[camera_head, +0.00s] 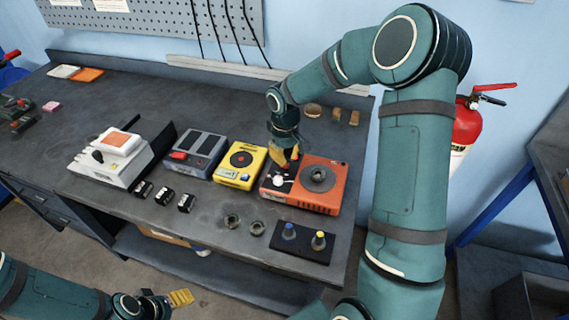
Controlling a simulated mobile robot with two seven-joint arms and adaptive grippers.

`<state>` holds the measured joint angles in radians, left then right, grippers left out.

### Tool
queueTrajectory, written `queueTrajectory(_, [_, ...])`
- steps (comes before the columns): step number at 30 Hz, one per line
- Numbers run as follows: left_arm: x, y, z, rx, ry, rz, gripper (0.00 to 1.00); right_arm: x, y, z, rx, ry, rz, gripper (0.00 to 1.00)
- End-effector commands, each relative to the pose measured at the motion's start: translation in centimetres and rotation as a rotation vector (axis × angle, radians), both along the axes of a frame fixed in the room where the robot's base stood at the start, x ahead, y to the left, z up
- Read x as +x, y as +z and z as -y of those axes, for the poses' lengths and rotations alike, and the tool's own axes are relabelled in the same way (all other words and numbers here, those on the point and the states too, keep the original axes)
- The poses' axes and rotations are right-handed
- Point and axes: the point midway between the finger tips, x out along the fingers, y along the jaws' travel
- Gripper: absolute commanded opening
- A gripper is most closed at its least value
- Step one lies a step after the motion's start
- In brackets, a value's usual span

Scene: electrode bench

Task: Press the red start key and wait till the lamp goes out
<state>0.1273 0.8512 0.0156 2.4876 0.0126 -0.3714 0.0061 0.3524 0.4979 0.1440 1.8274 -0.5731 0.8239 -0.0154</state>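An orange-red unit (325,203) with a round dark plate (318,177) stands near the bench's right end. My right gripper (285,160), with a yellow finger pad showing, points down over its left part. I cannot tell whether it touches the unit, or whether its fingers are open or shut. No red start key or lit lamp can be made out on this unit; my gripper covers part of its top. A grey unit (205,147) further left carries a small red part (179,155). My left gripper (181,298) is low at the bottom left, off the bench.
A yellow unit (232,176) stands just left of the orange-red one. A white device (95,171) and several small black blocks (163,196) are further left. Two dark rings (231,221) and a black mat (290,249) with two small knobbed pieces lie in front. A fire extinguisher (466,125) hangs right.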

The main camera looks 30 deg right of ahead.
Motion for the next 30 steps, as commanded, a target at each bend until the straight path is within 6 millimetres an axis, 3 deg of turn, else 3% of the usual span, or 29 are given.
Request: queueTrajectory(30, [0.0,-1.0,0.0,0.000,0.000,0.000,0.67,0.0,-1.4,0.0,0.000,0.001,0.000,0.00])
